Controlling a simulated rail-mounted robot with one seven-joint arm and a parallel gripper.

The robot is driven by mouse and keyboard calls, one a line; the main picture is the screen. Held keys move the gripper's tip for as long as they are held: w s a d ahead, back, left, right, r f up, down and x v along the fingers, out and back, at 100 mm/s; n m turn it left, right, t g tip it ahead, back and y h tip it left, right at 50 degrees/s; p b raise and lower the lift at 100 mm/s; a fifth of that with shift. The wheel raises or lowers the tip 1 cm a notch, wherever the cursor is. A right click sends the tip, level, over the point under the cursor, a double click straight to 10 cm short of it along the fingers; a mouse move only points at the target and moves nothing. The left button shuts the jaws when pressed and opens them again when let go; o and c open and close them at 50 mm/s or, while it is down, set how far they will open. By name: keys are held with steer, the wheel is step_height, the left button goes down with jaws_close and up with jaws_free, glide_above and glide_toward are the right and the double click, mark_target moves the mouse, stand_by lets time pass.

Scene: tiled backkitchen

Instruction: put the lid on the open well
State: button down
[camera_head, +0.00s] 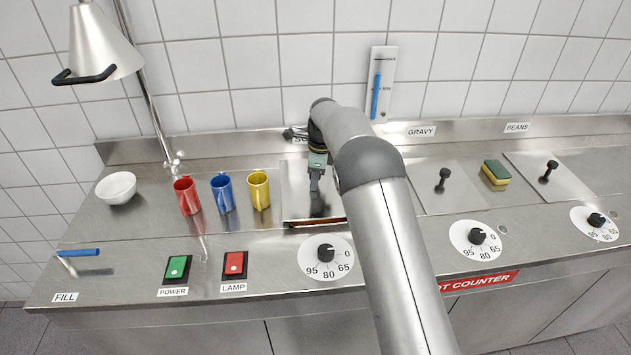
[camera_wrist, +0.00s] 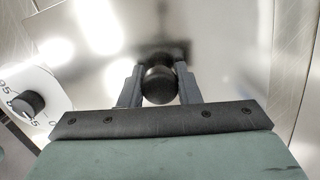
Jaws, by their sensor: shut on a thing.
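My gripper (camera_head: 317,180) points down at the left of the well row, over the well behind the front-left dial. In the wrist view, its two fingers (camera_wrist: 160,88) are shut on the black knob (camera_wrist: 158,84) of a shiny steel lid (camera_wrist: 225,75). The lid also shows in the head view (camera_head: 296,196), over the well. A thin brown-red strip of the open well (camera_head: 318,223) shows along the lid's front edge. The rest of the well is hidden. I cannot tell whether the lid touches the rim.
Red (camera_head: 187,195), blue (camera_head: 223,193) and yellow (camera_head: 259,190) mugs stand close left of the lid. A white bowl (camera_head: 116,188) is farther left. Right are two lidded wells with black knobs (camera_head: 444,178) (camera_head: 549,170) and a sponge (camera_head: 495,174) between them. Dials (camera_head: 326,257) line the front.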

steer(key=shift+f, duration=1.1)
steer(key=shift+f, duration=0.2)
steer(key=c, duration=1.1)
jaws_free()
steer(key=shift+o, duration=0.2)
